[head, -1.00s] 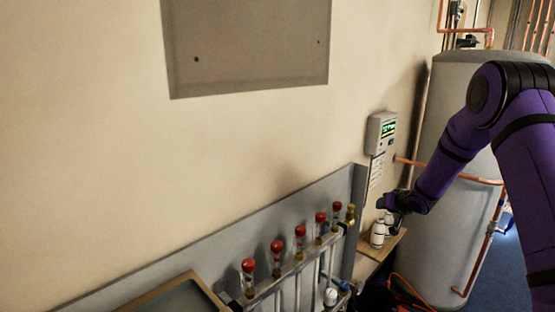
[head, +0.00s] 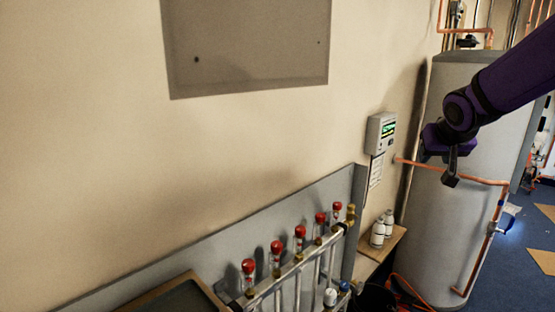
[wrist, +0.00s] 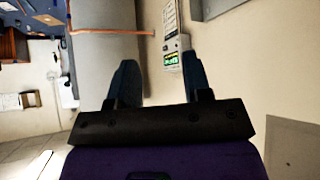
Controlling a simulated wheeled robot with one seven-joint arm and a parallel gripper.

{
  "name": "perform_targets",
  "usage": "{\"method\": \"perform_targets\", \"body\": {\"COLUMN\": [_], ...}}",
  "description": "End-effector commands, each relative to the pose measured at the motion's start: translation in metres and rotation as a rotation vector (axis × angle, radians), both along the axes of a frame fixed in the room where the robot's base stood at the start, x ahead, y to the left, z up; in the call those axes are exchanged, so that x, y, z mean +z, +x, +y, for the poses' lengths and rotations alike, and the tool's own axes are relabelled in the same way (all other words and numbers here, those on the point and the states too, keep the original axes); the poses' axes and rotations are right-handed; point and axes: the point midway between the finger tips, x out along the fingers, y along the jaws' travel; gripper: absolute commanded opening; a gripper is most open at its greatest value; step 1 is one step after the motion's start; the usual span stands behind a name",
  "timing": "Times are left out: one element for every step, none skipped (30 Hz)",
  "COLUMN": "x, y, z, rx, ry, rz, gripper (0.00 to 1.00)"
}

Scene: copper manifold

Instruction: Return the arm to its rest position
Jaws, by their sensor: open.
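My gripper (head: 437,168) is raised in front of the grey cylinder tank at the right of the head view. My purple arm reaches in from the upper right edge. In the wrist view my gripper (wrist: 158,85) shows two dark fingers spread apart with nothing between them. The fingers point toward the tank (wrist: 105,45) and the wall controller with a green display (wrist: 174,58).
A manifold with several red-capped gauges (head: 300,232) runs along the wall. Two white bottles (head: 378,233) stand on a small wooden shelf (head: 397,238). A copper pipe (head: 470,178) crosses the tank (head: 425,225). Blue floor lies at the right.

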Motion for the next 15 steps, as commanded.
{"method": "perform_targets", "body": {"x": [0.009,0.013,0.017,0.02,0.023,0.025,0.027,0.029,0.031,0.032,0.033,0.033,0.033,0.033,0.033], "y": [-0.019,-0.03,-0.044,-0.055,-0.065,-0.08,-0.091,-0.102,-0.117,-0.127,-0.139,-0.153,-0.164,-0.175,-0.19], "z": [0.004,0.006,0.008,0.01,0.012,0.015,0.017,0.019,0.023,0.025,0.027,0.03,0.033,0.035,0.038], "rx": [0.001,0.001,0.002,0.004,0.005,0.009,0.012,0.017,0.022,0.028,0.033,0.043,0.049,0.056,0.069], "ry": [-0.002,-0.005,-0.005,-0.006,-0.005,-0.005,-0.003,-0.002,0.001,0.002,0.006,0.009,0.013,0.016,0.021], "rz": [0.009,0.019,0.032,0.042,0.051,0.066,0.077,0.087,0.101,0.111,0.122,0.136,0.147,0.157,0.171], "gripper": [0.45,0.45,0.45,0.45,0.45,0.45,0.45,0.45,0.45,0.45,0.45,0.45,0.45,0.45,0.45]}}
